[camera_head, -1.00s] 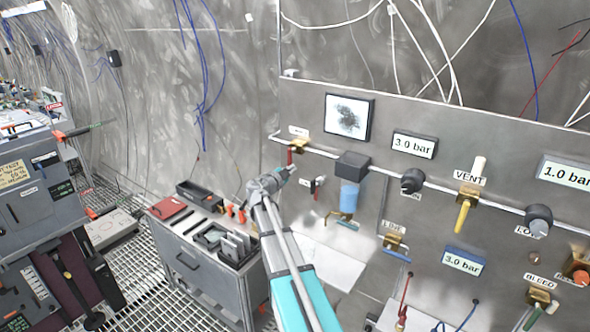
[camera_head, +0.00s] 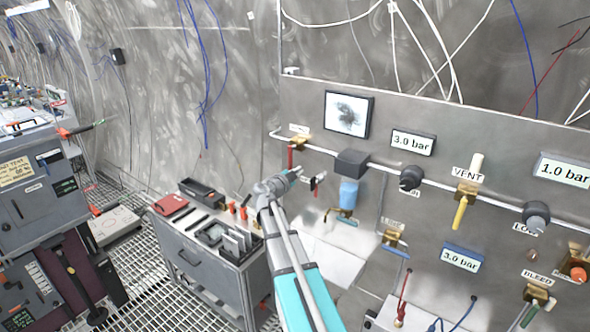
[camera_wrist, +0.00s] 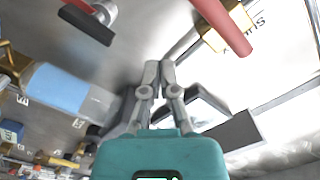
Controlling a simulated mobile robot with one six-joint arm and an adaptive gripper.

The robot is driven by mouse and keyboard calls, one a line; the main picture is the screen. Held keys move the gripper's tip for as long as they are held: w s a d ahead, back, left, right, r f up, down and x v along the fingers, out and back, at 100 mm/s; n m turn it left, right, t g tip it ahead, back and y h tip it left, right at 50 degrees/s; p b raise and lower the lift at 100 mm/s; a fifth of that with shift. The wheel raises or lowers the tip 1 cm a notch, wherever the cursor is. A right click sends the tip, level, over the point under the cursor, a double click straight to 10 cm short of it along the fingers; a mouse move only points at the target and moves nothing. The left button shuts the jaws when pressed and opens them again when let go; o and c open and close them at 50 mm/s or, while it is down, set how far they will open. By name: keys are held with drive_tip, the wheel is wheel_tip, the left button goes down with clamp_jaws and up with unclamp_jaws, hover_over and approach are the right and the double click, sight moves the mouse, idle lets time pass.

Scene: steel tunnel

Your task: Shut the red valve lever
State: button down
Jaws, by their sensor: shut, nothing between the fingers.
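The red valve lever (camera_head: 290,159) hangs downward from a brass valve (camera_head: 299,140) on the white pipe at the wall panel's left end. In the wrist view the red lever (camera_wrist: 224,25) slants across the brass body (camera_wrist: 228,24) at the upper right. My gripper (camera_head: 295,174) is just below the lever in the head view. In the wrist view my gripper's fingertips (camera_wrist: 160,68) are together and empty, with the lever up and to their right. I cannot tell whether they touch it.
A small valve with a black-tipped handle (camera_head: 318,181) is close to my gripper's right; its dark grip (camera_wrist: 86,24) shows in the wrist view. A blue filter cup (camera_head: 348,194) hangs farther right. A grey tool cabinet (camera_head: 207,250) stands below left.

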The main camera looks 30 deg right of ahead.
drive_tip(key=v, duration=0.9)
drive_tip(key=shift+f, duration=0.2)
drive_tip(key=shift+f, duration=0.1)
drive_tip(key=s+a+f+n+g+y+b, duration=0.25)
drive_tip(key=s+a+f+n+y, duration=0.2)
drive_tip(key=f, duration=0.45)
drive_tip(key=s+a+f+n+g+y+b, duration=0.25)
drive_tip(key=s+a+f+n, duration=0.3)
drive_tip(key=f, duration=0.35)
drive_tip(key=s+a+f+n+y+b, duration=0.1)
drive_tip(key=s+a+f+n+y, duration=0.2)
drive_tip(key=a+n, duration=0.1)
drive_tip(key=s+a+f+n+g+y+b, duration=0.1)
drive_tip(key=s+a+f+n+y+b, duration=0.1)
drive_tip(key=a, duration=0.5)
drive_tip(key=s+a+f+n+g+y+b, duration=0.1)
drive_tip(key=s+a+f+n+y, duration=0.3)
drive_tip(key=a+n, duration=0.1)
drive_tip(key=shift+a+n, duration=0.25)
drive_tip(key=shift+n, duration=0.45)
